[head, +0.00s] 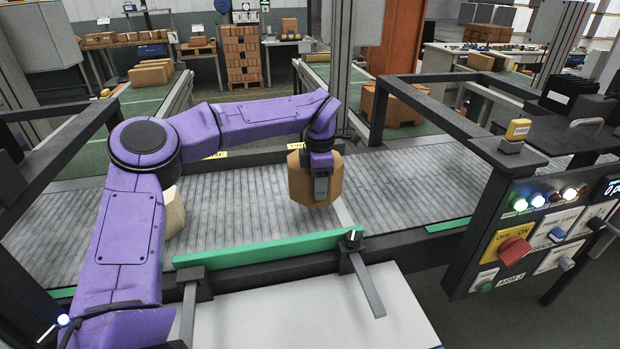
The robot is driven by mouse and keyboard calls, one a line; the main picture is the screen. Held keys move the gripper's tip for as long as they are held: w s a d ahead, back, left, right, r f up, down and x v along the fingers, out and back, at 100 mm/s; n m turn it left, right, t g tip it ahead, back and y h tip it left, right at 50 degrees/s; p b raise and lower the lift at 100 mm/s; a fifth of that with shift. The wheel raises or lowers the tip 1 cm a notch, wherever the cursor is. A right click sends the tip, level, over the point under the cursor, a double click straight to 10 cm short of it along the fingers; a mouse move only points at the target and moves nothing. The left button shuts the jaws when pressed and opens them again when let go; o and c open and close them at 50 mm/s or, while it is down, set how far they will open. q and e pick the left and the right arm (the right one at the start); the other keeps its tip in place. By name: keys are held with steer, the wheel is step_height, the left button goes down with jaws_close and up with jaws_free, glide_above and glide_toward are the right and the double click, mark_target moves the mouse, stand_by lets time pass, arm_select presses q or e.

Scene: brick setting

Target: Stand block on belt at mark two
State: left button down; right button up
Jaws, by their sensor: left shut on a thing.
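The block (299,181) is brown and many-sided. It is in my left gripper (320,187), which points down over the middle of the grey belt (240,212). The gripper is shut on the block, with one finger showing on its near face. I cannot tell whether the block's underside touches the belt. My right gripper is not in view.
A green rail (270,248) runs along the belt's near edge, with a metal bar (366,283) by its right end. A pale object (172,214) sits on the belt behind my left arm. A control panel (545,235) and dark frame stand at right. The belt right of the block is clear.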

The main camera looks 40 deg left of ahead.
arm_select(q)
steer(key=w+f, duration=0.1)
steer(key=w+a+f, duration=0.1)
steer(key=shift+w+f+p, duration=0.1)
steer(key=shift+f+p, duration=0.2)
steer(key=shift+f, duration=0.1)
steer(key=shift+w+f, duration=0.2)
steer(key=shift+f, duration=1.55)
steer(key=c, duration=0.6)
jaws_free()
steer(key=shift+s+f, duration=0.1)
steer(key=shift+f, duration=0.05)
step_height(320, 180, up, 12)
steer(key=shift+r, duration=0.15)
